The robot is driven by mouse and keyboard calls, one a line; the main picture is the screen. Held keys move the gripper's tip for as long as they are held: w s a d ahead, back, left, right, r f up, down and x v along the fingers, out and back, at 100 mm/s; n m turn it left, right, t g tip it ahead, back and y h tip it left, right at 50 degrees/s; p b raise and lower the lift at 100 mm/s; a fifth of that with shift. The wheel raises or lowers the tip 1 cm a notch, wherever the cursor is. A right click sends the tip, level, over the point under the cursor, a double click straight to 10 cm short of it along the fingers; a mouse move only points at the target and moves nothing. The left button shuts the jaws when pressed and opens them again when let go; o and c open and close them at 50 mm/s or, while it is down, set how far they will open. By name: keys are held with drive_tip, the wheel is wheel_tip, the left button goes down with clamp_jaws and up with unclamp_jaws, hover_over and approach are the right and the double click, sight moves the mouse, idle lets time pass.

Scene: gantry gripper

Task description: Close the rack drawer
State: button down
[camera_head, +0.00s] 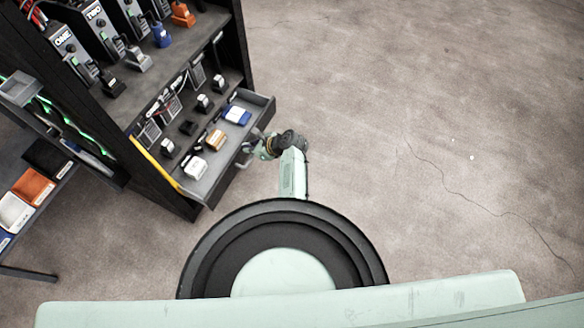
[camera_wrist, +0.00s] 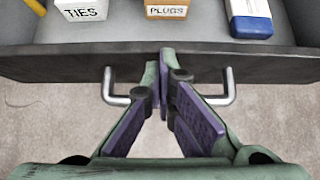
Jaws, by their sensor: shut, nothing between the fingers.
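The rack drawer (camera_head: 242,162) is pulled out from the dark rack (camera_head: 196,110) in the head view. In the wrist view its dark front panel (camera_wrist: 60,68) crosses the picture, with a metal handle (camera_wrist: 116,99) below the rim. My gripper (camera_wrist: 168,62) is shut and empty. Its fingertips are at the middle of the drawer front, between the two ends of the handle; I cannot tell whether they touch the panel. In the head view my gripper (camera_head: 250,146) is at the drawer's front side and mostly hidden by my wrist.
Inside the drawer lie a white TIES box (camera_wrist: 84,12), an orange and white PLUGS box (camera_wrist: 167,9) and a blue and white box (camera_wrist: 251,18). Shelves with black devices (camera_head: 100,30) are above. A side table with bins (camera_head: 33,187) stands left. Floor (camera_head: 420,130) is clear to the right.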

drive_tip(key=w+a, duration=0.2)
drive_tip(key=a, duration=0.2)
drive_tip(key=w+a+b, duration=0.1)
drive_tip(key=w+a, duration=0.1)
drive_tip(key=a, duration=0.1)
drive_tip(key=w+a+b, duration=0.1)
drive_tip(key=w+a, duration=0.2)
drive_tip(key=a, duration=0.1)
drive_tip(key=shift+a, duration=0.35)
drive_tip(key=shift+s+d, duration=0.1)
drive_tip(key=shift+s, duration=0.05)
drive_tip(key=shift+s+d+p, duration=0.15)
drive_tip(key=shift+d+p, duration=0.15)
drive_tip(key=shift+p, duration=0.1)
drive_tip(key=d, duration=0.1)
drive_tip(key=s+d+p, duration=0.1)
drive_tip(key=shift+s+d+r+p, duration=0.15)
drive_tip(key=shift+s+d+p, duration=0.15)
drive_tip(key=shift+d, duration=0.1)
drive_tip(key=v, duration=0.9)
drive_tip(key=shift+d+r, duration=0.2)
drive_tip(key=shift+d, duration=0.15)
